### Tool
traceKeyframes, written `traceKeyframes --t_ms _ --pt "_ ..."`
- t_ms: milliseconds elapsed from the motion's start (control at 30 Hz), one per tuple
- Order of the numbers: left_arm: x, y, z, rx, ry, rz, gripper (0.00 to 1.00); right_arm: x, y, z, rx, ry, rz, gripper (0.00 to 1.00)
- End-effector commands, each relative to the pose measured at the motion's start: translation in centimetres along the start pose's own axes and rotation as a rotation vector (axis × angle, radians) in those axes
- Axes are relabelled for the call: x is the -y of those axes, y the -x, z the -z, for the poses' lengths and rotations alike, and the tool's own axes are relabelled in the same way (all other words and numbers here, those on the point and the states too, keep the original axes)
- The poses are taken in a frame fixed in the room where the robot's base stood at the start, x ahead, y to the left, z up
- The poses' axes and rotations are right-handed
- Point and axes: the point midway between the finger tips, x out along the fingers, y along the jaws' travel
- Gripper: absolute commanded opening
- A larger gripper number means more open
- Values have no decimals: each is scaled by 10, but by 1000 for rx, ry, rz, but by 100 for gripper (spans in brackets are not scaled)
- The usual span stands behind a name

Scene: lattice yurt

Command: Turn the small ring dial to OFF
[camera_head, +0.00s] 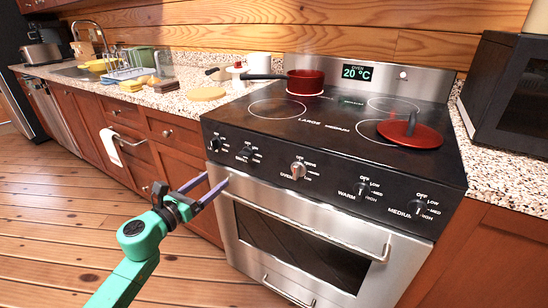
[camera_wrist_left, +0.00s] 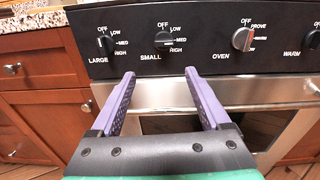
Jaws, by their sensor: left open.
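The dial labelled SMALL (camera_wrist_left: 165,40) is the second from the left on the black front panel of the stove (camera_head: 330,185). It also shows in the head view (camera_head: 247,153). In the wrist view its grip bar lies nearly sideways, apparently towards MED rather than OFF at the top. My left gripper (camera_head: 210,182) is open and empty, in front of the stove and below the panel. In the wrist view its two purple fingers (camera_wrist_left: 159,77) point at the stove below the SMALL dial, apart from it. My right gripper is not in view.
The LARGE dial (camera_wrist_left: 106,42) is left of the SMALL dial and the OVEN dial (camera_wrist_left: 242,39) is right of it. The oven handle (camera_head: 300,222) runs below the panel. A red pan (camera_head: 305,82) and a red lid (camera_head: 410,133) are on the cooktop.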

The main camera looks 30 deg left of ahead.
Motion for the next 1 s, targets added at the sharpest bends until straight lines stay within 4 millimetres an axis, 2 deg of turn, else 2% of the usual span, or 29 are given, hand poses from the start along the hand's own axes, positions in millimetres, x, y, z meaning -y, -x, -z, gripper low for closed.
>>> traceKeyframes --t_ms 167,400,600,800,1000 --pt "6 -17 -9 12 -50 18 80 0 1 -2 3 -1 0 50" --pt "6 -78 -10 13 -45 14 80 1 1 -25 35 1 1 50" --pt "5 -122 -10 12 -42 10 80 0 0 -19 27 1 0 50" --pt "6 -143 -9 9 -41 10 80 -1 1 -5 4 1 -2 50" --pt "6 -145 -8 7 -41 11 80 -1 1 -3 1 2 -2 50"
